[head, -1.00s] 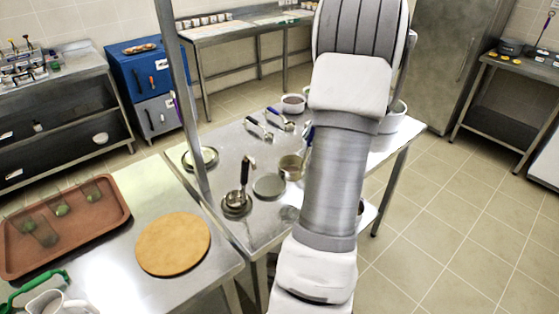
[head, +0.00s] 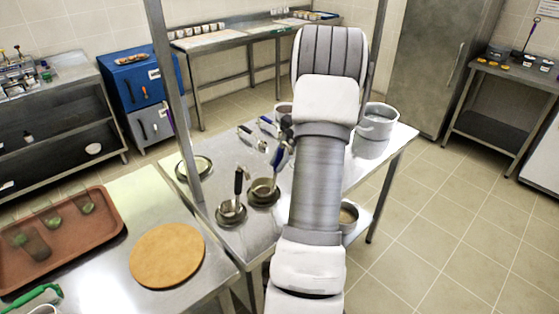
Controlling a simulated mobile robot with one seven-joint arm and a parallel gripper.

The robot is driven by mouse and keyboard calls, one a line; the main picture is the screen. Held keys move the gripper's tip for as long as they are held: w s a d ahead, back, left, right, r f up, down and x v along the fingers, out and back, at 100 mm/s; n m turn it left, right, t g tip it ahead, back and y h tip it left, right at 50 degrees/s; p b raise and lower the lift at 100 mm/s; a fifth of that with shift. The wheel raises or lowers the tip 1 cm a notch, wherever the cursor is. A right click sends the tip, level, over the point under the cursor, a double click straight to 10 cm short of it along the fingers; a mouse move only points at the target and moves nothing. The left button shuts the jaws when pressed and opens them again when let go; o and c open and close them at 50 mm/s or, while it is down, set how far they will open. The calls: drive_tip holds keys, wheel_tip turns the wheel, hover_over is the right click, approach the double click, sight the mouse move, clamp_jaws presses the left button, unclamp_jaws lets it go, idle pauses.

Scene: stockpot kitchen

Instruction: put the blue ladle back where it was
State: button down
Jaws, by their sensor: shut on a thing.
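The blue ladle has a blue handle (head: 278,157) that leans up and right from its round metal bowl (head: 263,187). The bowl is over a round metal rest (head: 262,203) on the steel table; I cannot tell if it touches. My gripper (head: 286,132) is mostly hidden behind my arm; a dark part of it shows at the top of the blue handle, shut on it. A black-handled ladle (head: 238,182) stands on another round rest just to the left.
A large pot (head: 375,124) stands at the table's right. Blue-handled utensils (head: 267,125) and another pot (head: 284,111) lie toward the back. A metal post (head: 180,110) rises at the left. A small pot (head: 348,216) shows right of my arm.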

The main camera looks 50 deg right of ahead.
drive_tip(key=c, duration=1.2)
unclamp_jaws()
drive_tip(key=shift+f, duration=0.15)
drive_tip(key=shift+c, duration=0.2)
drive_tip(key=o, duration=0.5)
drive_tip(key=shift+c, duration=0.2)
drive_tip(key=v, duration=1.2)
drive_tip(key=shift+r, duration=0.2)
drive_tip(key=shift+w+a, duration=0.1)
